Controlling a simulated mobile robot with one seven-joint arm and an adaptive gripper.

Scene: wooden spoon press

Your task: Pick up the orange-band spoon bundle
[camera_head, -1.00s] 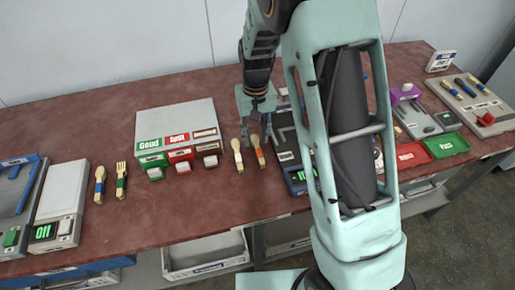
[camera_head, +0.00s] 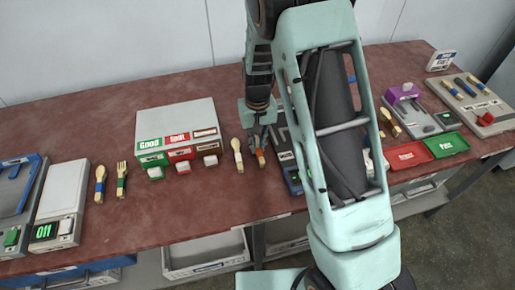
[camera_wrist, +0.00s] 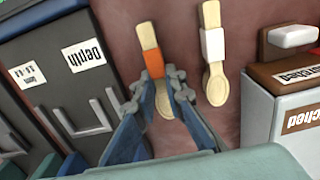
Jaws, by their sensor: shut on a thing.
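The orange-band spoon bundle (camera_wrist: 153,63) lies on the red-brown table top, a pale wooden spoon shape with an orange band. My gripper (camera_wrist: 163,85) is around it in the wrist view, with a finger on each side just by the band, shut on it. In the head view the orange band (camera_head: 261,157) shows just under my gripper (camera_head: 262,143). I cannot tell whether the bundle is touching the table or lifted. A white-band spoon bundle (camera_wrist: 213,45) lies beside it, apart from my fingers; it also shows in the head view (camera_head: 238,156).
A grey box with coloured labels (camera_head: 177,118) stands left of the bundles. A dark device marked Depth (camera_wrist: 75,80) stands close on the other side. Two more bundles (camera_head: 121,180) lie further left. Red (camera_head: 408,155) and green (camera_head: 446,145) trays are at the right.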

